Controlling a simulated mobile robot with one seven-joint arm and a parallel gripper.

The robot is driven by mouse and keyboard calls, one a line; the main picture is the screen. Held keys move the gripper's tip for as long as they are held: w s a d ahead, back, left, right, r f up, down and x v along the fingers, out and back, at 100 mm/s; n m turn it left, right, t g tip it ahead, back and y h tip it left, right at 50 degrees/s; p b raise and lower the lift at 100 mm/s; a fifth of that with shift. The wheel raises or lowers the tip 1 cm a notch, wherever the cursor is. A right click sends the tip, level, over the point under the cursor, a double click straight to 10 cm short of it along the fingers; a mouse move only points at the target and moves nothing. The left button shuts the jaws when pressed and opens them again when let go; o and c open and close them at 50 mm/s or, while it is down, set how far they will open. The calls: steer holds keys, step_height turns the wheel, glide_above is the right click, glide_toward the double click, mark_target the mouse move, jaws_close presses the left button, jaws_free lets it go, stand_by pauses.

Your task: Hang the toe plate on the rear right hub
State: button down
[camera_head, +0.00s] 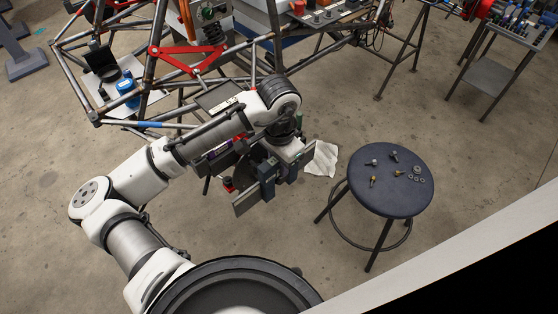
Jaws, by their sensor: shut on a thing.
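My gripper (279,179) is below the near side of the tube chassis, left of the round stool. It is shut on a long grey flat bar, which looks like the toe plate (244,203). The plate slants from lower left to upper right, and the dark finger blocks cover its middle. It is held above the floor. I cannot single out the rear right hub. My arm and gripper cover part of the area between the chassis and the plate, where a dark shape and a small red item show only in part. Contact between the plate and anything beyond it cannot be told.
The tube chassis (150,70) with red suspension arms (187,52) fills the upper left. A dark round stool (400,190) bears several small bolts and nuts. A white cloth (322,159) lies left of it. A grey tool cart (488,80) stands upper right. Floor at right is open.

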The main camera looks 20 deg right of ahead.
steer(key=c, duration=1.1)
jaws_free()
step_height(320, 180, up, 14)
steer(key=shift+f, duration=0.1)
steer(key=shift+d, duration=0.1)
